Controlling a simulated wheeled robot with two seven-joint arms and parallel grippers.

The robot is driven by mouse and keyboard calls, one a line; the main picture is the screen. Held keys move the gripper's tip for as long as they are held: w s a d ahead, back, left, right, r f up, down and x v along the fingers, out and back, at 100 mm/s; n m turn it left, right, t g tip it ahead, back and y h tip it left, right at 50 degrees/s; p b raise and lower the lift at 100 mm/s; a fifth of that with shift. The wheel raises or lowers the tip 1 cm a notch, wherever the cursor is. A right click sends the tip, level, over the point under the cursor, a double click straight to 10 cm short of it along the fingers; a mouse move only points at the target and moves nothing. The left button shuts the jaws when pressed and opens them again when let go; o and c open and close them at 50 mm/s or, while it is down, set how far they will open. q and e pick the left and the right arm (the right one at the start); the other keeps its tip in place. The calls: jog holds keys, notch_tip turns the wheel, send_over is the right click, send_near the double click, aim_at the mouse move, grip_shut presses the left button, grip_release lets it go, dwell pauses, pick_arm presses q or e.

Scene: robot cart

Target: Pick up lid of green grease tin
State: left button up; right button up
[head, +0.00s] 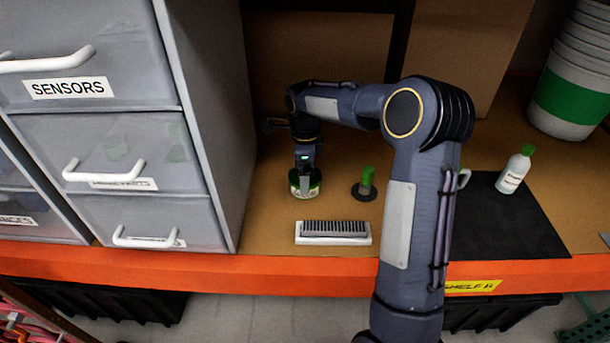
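The green grease tin (294,191), with a pale label and green at its top, stands on the shelf beside the grey drawer cabinet. My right arm comes in from the lower right and bends over to the left. My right gripper (305,187) points down at the tin, with a finger in front of its top and side. The gripper covers much of the lid, so I cannot tell whether the fingers are closed on it. My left gripper is not in view.
A green-topped item (366,181) on a dark disc stands right of the tin. A white-based brush or comb (333,232) lies in front. The drawer cabinet (213,120) closes off the left.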

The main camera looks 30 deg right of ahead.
jog(key=c, duration=0.9)
jog(key=shift+o, duration=0.2)
jog(key=shift+r, duration=0.15)
